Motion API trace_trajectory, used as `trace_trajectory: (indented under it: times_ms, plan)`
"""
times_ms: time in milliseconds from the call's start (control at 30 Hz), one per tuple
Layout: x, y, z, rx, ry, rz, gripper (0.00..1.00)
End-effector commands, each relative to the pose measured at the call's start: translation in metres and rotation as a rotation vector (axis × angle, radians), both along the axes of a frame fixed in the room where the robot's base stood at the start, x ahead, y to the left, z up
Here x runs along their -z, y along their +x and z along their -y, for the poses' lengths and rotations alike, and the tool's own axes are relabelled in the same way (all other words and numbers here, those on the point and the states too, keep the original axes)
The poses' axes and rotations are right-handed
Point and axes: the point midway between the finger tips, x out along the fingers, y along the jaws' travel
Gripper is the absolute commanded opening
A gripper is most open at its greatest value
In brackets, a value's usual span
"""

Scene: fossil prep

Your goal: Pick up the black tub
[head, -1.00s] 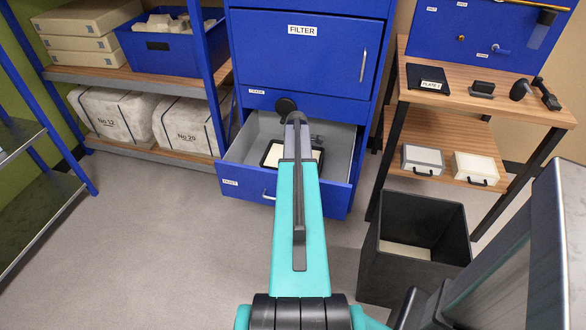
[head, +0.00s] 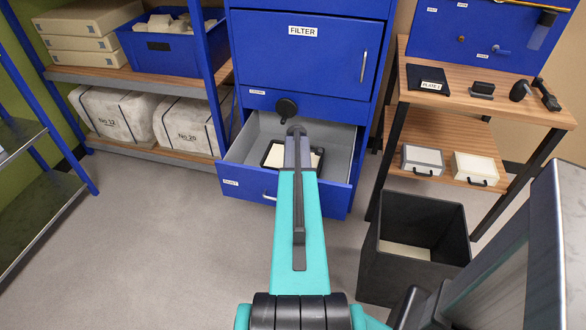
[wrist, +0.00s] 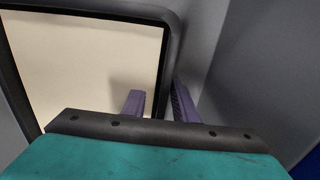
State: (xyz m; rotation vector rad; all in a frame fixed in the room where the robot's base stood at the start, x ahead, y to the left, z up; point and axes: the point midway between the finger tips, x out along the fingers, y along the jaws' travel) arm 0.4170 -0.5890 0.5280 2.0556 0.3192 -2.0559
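The black tub (head: 321,160) lies in the open bottom drawer, with a cream inside and a black rim; my arm hides its middle in the head view. In the wrist view its black rim (wrist: 170,50) runs down between the two purple-grey fingers of my gripper (wrist: 158,104). The left finger shows over the cream inside, and the right finger over the gap beside the rim. The fingers are apart, with space visible between the left finger and the rim. My gripper is hidden behind the arm in the head view.
The open drawer (head: 230,183) has grey walls close around the tub. A blue FILTER cabinet front (head: 300,60) rises above it. A dark open bin (head: 385,275) stands on the floor at right, below a wooden side shelf (head: 410,92). The floor at left is clear.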

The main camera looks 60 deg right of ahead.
Motion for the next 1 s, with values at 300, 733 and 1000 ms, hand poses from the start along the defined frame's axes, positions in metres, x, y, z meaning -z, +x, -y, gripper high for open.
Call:
trace_trajectory:
  times_ms: [300,733,1000]
  plan:
    - [0.0003,-0.0004,0.0003,0.001,-0.001,0.0,0.26]
    - [0.0002,-0.0007,0.0007,0.001,-0.001,0.0,0.0]
    - [0.0002,-0.001,0.0007,0.001,0.0,0.0,0.0]
